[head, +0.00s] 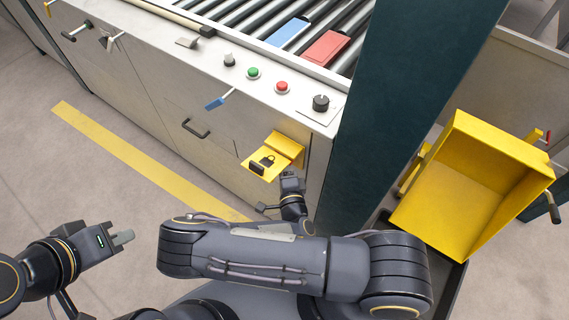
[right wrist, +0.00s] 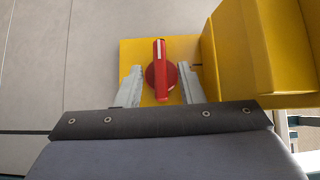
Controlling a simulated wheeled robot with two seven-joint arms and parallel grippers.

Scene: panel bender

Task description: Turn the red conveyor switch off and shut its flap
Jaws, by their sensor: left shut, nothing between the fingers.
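The red switch (right wrist: 160,72) is a round knob with a bar handle, on a yellow plate (right wrist: 130,56) in the right wrist view. Its handle stands upright in that picture. My right gripper (right wrist: 160,88) is open, one finger on each side of the switch with gaps between. In the head view the yellow switch housing (head: 287,147) is on the machine front, its flap (head: 262,165) open and sticking out, with a dark padlock mark. The switch is hidden there. My right gripper (head: 291,182) is just below the flap. My left gripper (head: 123,238) is shut and empty, away at the lower left.
A black drawer handle (head: 196,130) and a blue-tipped lever (head: 219,100) are left of the housing. Green (head: 253,73) and red (head: 281,87) buttons and a black knob (head: 321,103) are on the ledge above. A dark teal post (head: 400,90) and yellow bin (head: 460,190) stand right.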

